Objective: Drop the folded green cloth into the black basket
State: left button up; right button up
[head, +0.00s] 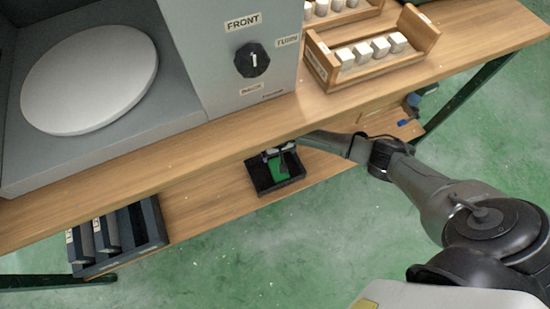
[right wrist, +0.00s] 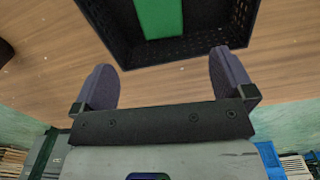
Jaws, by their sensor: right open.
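The folded green cloth (head: 277,168) lies inside the black basket (head: 262,185) on the lower shelf in the head view. In the right wrist view the green cloth (right wrist: 160,18) sits within the basket (right wrist: 185,52), away from the near wall; its far end is cut off by the picture edge. My right gripper (right wrist: 168,75) is open and empty, its two fingers apart at the basket's near side, with nothing between them. In the head view the right gripper (head: 279,150) reaches under the tabletop over the basket, partly hidden. My left gripper is not in view.
The tabletop (head: 215,140) overhangs the lower shelf (head: 205,190). A dark rack (head: 150,222) stands at the shelf's left. A grey machine with a knob (head: 252,60) and a wooden rack of white blocks (head: 325,72) stand above. Bare shelf lies either side of the basket.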

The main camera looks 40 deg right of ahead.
notch_tip(320, 180, up, 10)
jog(key=p, duration=0.4)
dwell(0.5)
